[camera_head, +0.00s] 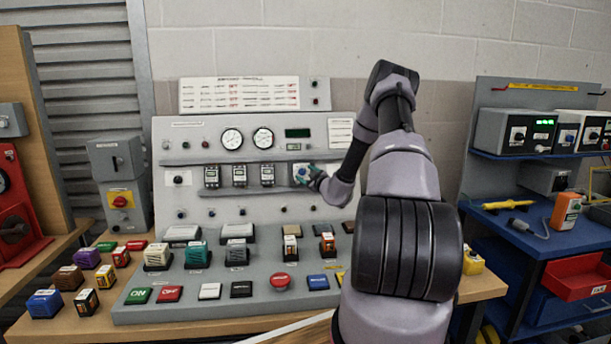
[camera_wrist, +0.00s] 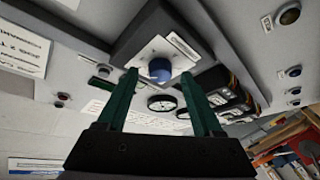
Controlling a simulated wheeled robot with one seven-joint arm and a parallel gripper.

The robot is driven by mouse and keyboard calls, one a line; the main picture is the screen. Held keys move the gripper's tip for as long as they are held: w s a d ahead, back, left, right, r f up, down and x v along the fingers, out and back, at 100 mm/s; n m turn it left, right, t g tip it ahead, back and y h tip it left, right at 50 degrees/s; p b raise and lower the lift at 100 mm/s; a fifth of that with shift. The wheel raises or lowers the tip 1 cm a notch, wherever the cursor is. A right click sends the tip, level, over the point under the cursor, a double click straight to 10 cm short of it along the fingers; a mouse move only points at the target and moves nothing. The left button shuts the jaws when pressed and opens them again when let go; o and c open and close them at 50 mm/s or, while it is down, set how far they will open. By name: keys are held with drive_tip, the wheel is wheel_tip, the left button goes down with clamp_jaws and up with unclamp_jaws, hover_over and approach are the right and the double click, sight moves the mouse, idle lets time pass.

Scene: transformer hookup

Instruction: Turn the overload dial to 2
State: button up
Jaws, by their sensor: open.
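My gripper (camera_wrist: 160,78) is open, with a green fingertip on each side of the knob. I cannot tell whether either finger touches it. In the head view the gripper (camera_head: 316,179) reaches the plate from the right and partly covers it. The dial's numbers and its pointer are too small to read.
Several small dark modules (camera_head: 239,175) stand left of the dial. Two round gauges (camera_head: 232,138) are above them. Several buttons and blocks stand on the sloped lower panel, including a red button (camera_head: 281,282). A blue shelf unit (camera_head: 536,178) stands at the right.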

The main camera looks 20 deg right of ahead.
drive_tip(key=shift+w, duration=0.2)
clamp_jaws()
